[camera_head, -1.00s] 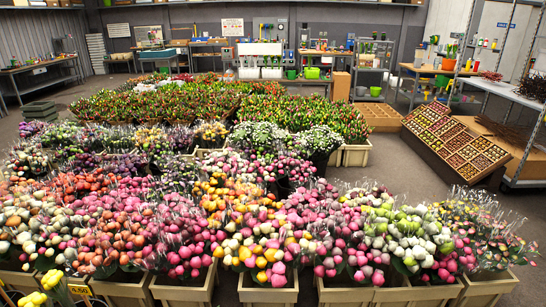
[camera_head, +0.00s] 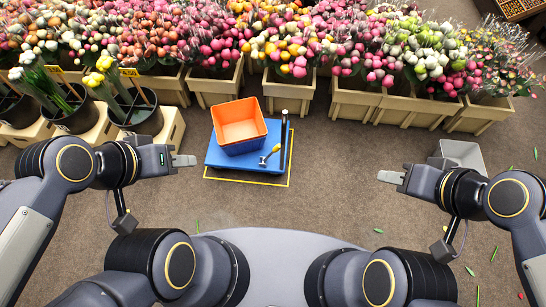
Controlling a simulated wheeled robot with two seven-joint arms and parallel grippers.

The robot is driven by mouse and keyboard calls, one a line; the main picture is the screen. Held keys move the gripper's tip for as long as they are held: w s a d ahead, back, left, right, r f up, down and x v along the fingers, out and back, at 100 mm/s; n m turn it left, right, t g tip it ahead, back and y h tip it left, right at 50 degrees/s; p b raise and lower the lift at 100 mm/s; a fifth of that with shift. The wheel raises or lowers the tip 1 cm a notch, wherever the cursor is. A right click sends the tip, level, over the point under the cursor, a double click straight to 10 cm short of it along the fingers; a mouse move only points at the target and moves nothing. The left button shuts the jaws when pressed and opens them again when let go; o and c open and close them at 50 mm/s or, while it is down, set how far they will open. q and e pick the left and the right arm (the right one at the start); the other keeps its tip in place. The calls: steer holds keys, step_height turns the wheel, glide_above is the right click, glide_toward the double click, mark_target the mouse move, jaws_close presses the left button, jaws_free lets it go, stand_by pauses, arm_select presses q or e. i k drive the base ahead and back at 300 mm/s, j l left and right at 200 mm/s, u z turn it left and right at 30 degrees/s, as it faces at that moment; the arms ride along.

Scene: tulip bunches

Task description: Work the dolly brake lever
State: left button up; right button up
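A blue dolly (camera_head: 222,160) stands on the floor inside a yellow outline, in the middle of the head view. An orange crate (camera_head: 240,125) with a blue lower part sits on it, and a dark upright post (camera_head: 284,140) rises at its right side. A small lever (camera_head: 270,154), pale with a yellowish end, lies on the dolly's right part, beside the post. My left gripper (camera_head: 185,160) is left of the dolly, apart from it. My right gripper (camera_head: 391,177) is well to the right of the dolly. Neither visibly holds anything; their finger gaps are too small to tell.
Beige planters (camera_head: 213,88) full of flowers line the floor behind the dolly. Black buckets (camera_head: 140,112) with yellow tulips stand at the left. A grey bin (camera_head: 462,155) is behind my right arm. Bare floor lies around the dolly, with scattered green leaves at the right.

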mark_target(278, 148)
steer(key=u, duration=2.2)
steer(key=l+u, duration=0.15)
steer(key=l, duration=0.25)
steer(key=k+l+u, duration=0.1)
steer(key=l, duration=0.3)
steer(key=k+l+u, duration=0.15)
steer(key=l, duration=0.25)
steer(key=l+u, duration=0.1)
steer(key=l, duration=0.25)
steer(key=k+l+u, duration=0.15)
steer(key=l, duration=0.25)
steer(key=k+l+u, duration=0.1)
steer(key=l, duration=0.25)
steer(key=k+l, duration=0.15)
steer(key=l, duration=0.15)
steer(key=k+l, duration=0.1)
steer(key=l, duration=0.2)
steer(key=k+l, duration=0.15)
steer(key=l, duration=0.2)
